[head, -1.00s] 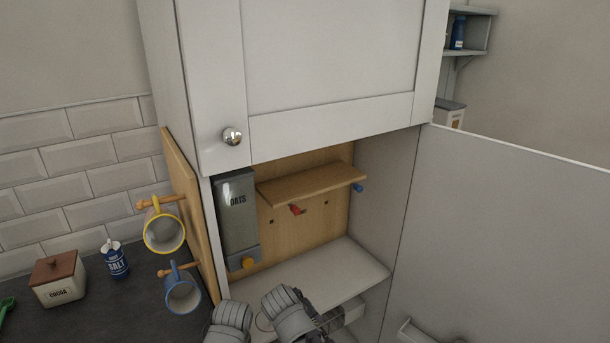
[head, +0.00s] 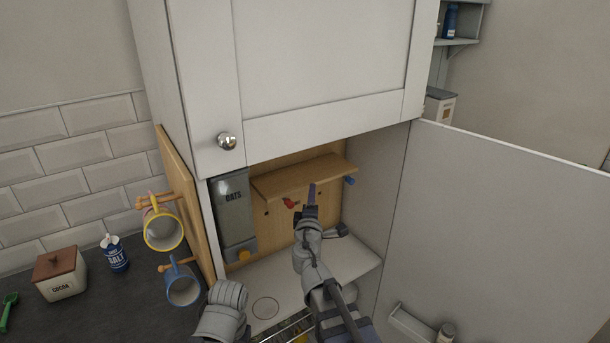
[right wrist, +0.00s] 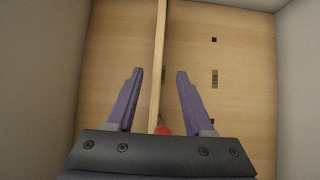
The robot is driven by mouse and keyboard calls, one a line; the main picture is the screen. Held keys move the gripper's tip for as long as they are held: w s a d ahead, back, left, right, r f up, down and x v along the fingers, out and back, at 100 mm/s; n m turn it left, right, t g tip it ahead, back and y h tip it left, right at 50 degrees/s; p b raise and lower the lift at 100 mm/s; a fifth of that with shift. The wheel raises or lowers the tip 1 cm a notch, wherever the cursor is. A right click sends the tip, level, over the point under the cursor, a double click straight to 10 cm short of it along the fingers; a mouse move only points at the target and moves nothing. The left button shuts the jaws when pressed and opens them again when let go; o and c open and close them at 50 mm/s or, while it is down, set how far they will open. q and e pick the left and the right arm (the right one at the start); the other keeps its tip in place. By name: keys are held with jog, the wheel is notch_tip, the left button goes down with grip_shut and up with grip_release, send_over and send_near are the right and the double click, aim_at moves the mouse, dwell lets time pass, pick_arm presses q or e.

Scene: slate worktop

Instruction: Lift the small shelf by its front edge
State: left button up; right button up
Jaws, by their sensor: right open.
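The small shelf (head: 315,174) is a light wooden board fixed against the wooden back panel inside the open cabinet. In the right wrist view its front edge (right wrist: 159,60) shows as a narrow upright strip. My right gripper (head: 311,190) reaches into the cabinet just at the front edge. In the right wrist view its two purple fingers (right wrist: 156,88) are open, one on each side of the strip, with a gap on both sides. A red part (head: 290,203) sits under the shelf, and it also shows low between the fingers (right wrist: 163,130). My left gripper is out of view; only my left arm shows at the bottom.
A grey OATS dispenser (head: 233,210) hangs left of the shelf. A blue peg (head: 349,181) is at the shelf's right end. The upper cabinet door (head: 300,60) is above, and an open door panel (head: 500,230) stands to the right. Mugs (head: 163,231) hang at the left.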

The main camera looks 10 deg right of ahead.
aim_at(305, 175)
jog(key=shift+x, duration=3.45)
jog(key=shift+s+d+r, duration=0.1)
jog(key=shift+s, duration=0.05)
grip_shut()
